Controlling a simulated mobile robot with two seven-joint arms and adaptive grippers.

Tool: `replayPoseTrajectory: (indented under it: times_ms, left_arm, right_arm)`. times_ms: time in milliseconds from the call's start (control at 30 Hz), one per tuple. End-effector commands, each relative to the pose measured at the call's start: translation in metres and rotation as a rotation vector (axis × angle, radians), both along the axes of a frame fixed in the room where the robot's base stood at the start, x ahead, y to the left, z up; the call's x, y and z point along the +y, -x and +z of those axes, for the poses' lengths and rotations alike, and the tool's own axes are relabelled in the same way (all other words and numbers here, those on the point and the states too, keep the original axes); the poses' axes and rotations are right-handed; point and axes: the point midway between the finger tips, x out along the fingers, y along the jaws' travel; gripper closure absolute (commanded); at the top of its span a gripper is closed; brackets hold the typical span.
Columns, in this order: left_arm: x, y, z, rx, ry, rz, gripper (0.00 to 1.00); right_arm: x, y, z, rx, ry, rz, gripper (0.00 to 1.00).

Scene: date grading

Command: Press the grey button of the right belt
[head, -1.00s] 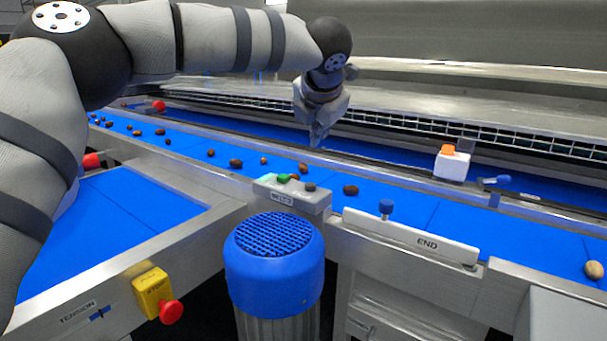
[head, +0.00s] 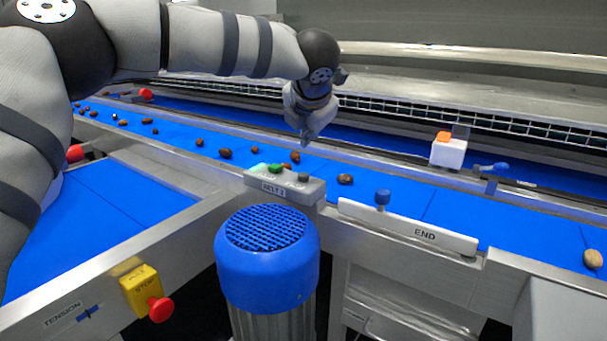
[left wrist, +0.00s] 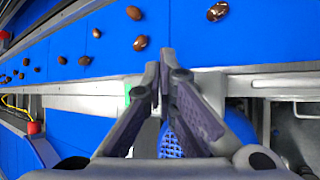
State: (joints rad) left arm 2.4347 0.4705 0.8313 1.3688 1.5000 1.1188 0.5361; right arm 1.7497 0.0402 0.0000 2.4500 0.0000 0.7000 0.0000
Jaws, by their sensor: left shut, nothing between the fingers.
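A grey control box labelled BELT 2 (head: 285,187) sits on the near rail of the blue belt. It has a green button (head: 275,168) on its left and a dark grey button (head: 303,177) on its right. My left gripper (head: 306,142) is shut and empty, with its tips pointing down above the belt by the box. In the left wrist view the shut fingers (left wrist: 158,70) hide most of the box, and only a bit of the green button (left wrist: 128,92) shows beside them. I cannot see the grey button there. My right gripper is not in view.
A blue motor (head: 268,258) stands in front of the box. A yellow stop box (head: 138,284) with a red knob is at lower left. Several dates (head: 225,154) lie on the belt.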

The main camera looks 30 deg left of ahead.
Motion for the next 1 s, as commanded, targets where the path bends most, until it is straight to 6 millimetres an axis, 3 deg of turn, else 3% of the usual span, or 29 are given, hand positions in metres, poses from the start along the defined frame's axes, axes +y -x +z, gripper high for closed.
replayPoseTrajectory:
  times_ms: [200, 400, 1000]
  left_arm:
    - [0.0, 0.0, -0.03, 0.0, -0.001, 0.001, 1.0]
    - [0.0, 0.0, -0.044, 0.0, -0.001, -0.001, 1.0]
    - [0.0, 0.0, -0.046, -0.001, 0.001, 0.0, 1.0]
  right_arm:
    - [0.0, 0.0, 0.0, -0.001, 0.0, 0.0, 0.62]
    - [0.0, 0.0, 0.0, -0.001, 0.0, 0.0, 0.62]
    - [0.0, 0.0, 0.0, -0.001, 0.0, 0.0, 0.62]
